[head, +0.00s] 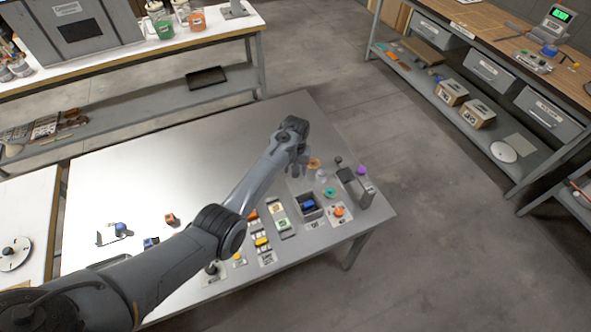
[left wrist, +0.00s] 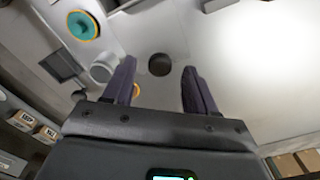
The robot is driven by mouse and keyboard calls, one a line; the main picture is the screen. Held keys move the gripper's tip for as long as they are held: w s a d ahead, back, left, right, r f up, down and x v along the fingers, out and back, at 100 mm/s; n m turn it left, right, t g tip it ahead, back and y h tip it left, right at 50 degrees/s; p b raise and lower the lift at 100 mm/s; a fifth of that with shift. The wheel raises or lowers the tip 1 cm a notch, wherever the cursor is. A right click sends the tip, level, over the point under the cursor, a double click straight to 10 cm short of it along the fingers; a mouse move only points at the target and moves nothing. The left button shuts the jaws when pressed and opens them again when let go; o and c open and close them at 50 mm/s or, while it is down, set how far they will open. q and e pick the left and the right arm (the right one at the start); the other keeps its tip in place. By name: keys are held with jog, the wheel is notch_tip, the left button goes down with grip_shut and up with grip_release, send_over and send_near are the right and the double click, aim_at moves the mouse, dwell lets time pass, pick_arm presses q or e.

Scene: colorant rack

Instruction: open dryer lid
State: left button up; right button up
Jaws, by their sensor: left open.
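No part is clearly marked as the dryer, so I cannot tell for sure which piece is its lid. In the left wrist view a dark round knob-like piece (left wrist: 160,65) on a pale surface shows between the fingers of my left gripper (left wrist: 158,72), apart from both. The gripper is open and empty. In the head view my left gripper (head: 300,166) hangs over the right part of the metal table (head: 150,180), beside an orange disc (head: 314,163) and a pale jar (head: 321,175). What lies directly under it is hidden. My right gripper is not in view.
A grey upright device (head: 354,187) stands near the table's right edge. My left arm crosses over the table. The table's left-middle is mostly clear. Shelved benches stand behind and right.

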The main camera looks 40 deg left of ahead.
pick_arm(q)
notch_tip(320, 180, up, 9)
jog(key=shift+r+p, duration=0.15)
jog(key=shift+p, duration=0.2)
dwell(0.4)
jog(key=s+d+f+m+t+y, duration=0.1)
jog(key=s+d+f+m, duration=0.2)
jog(key=s, duration=0.6)
jog(key=s+d+f+m+t, duration=0.1)
jog(key=s+d+f, duration=0.2)
jog(key=s+f, duration=0.45)
jog(key=s+d+r+m, duration=0.1)
jog(key=s+d+r, duration=0.1)
jog(key=s, duration=0.4)
jog(key=s+d+r+m, duration=0.1)
jog(key=s+d, duration=0.1)
jog(key=s, duration=0.3)
jog(key=s+d+r+m+t+h, duration=0.1)
jog(key=s+d+r, duration=0.1)
jog(key=s, duration=0.2)
jog(key=s+d+r+t, duration=0.1)
jog(key=s+d+r, duration=0.1)
jog(key=s+r, duration=0.15)
notch_tip(320, 180, up, 19)
jog(key=p, duration=2)
jog(key=shift+s+r, duration=0.15)
jog(key=shift+s, duration=0.2)
